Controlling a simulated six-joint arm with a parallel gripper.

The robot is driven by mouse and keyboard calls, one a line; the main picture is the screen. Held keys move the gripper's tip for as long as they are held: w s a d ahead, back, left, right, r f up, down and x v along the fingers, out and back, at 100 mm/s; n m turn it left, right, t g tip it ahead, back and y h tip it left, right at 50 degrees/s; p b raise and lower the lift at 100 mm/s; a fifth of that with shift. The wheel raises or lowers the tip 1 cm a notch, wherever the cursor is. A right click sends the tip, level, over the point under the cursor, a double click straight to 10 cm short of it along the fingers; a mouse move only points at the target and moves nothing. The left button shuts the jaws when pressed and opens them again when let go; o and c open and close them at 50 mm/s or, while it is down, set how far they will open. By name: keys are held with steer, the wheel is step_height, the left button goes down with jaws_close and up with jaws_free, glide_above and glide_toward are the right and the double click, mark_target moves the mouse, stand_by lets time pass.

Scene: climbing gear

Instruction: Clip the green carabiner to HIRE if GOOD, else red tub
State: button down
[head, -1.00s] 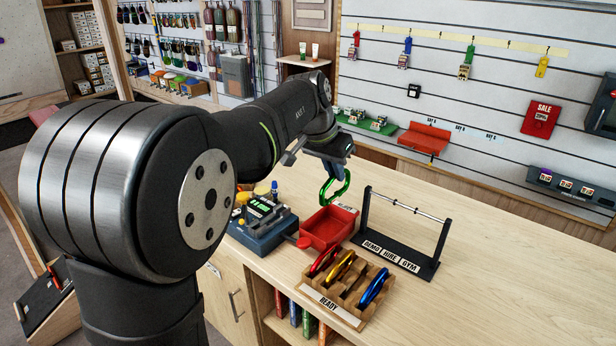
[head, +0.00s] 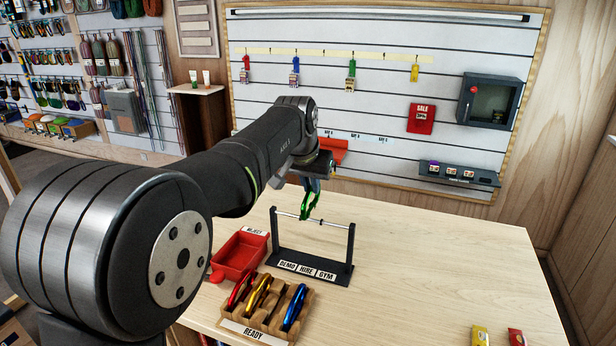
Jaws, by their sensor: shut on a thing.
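The green carabiner (head: 306,207) hangs upright from my gripper (head: 311,182), which is shut on it. Its lower end overlaps the rack's metal bar (head: 333,224) in the head view, left of the bar's middle. I cannot tell whether it is around the bar or in front of it. The black rack (head: 343,270) has the labels DEMO, HIRE (head: 306,270) and GYM along its base. The red tub (head: 237,258) marked REJECT stands left of the rack and looks empty. No GOOD sign is readable in view.
A wooden READY holder (head: 268,318) with red, yellow and blue carabiners stands in front of the rack. Yellow and red packets (head: 480,336) lie at the front right. The counter right of the rack is clear. A slatted wall with hanging tags is behind.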

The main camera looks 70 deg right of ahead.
mark_target(304, 204)
steer(key=shift+f, duration=0.45)
steer(key=shift+a+f, duration=0.1)
steer(key=shift+f, duration=2.1)
stand_by(0.5)
steer(key=shift+a, duration=1.6)
stand_by(0.5)
stand_by(0.4)
steer(key=c, duration=1.4)
jaws_free()
steer(key=shift+c, duration=0.2)
